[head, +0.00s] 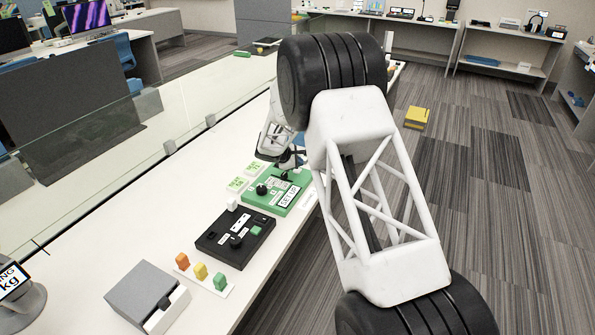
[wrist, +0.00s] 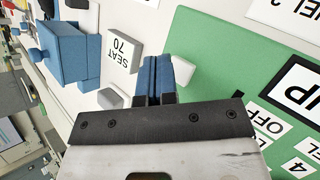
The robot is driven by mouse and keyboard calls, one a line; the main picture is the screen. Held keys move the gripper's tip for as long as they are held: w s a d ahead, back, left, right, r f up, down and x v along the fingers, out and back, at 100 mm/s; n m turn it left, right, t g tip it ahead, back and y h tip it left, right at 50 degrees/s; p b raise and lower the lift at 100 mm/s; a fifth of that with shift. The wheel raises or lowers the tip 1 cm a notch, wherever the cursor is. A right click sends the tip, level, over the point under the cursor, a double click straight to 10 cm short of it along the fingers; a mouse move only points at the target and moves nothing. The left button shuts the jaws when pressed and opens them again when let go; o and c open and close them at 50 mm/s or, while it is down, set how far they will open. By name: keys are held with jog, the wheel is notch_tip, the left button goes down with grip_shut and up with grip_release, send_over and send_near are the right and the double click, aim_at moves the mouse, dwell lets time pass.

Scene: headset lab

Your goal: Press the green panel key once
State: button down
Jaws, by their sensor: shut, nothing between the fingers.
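The green panel (head: 296,181) lies on the white table in the head view, with a dark knob (head: 261,190) and white labels on it. It fills the right of the wrist view (wrist: 225,55). My gripper (head: 286,172) is over the far part of this panel in the head view. In the wrist view its blue fingertips (wrist: 157,62) are shut and empty, near the panel's edge.
A black panel (head: 210,240) with a green key lies nearer. Orange, yellow and green pieces (head: 201,271) stand on a white strip, beside a grey box (head: 146,290). A glass screen (head: 90,135) runs along the table's left. A blue box (wrist: 68,48) shows in the wrist view.

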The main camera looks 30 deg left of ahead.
aim_at(298, 170)
jog(key=shift+f, duration=0.85)
dwell(1.1)
jog(key=shift+r, duration=0.85)
jog(key=shift+r, duration=0.15)
jog(key=shift+r, duration=2.35)
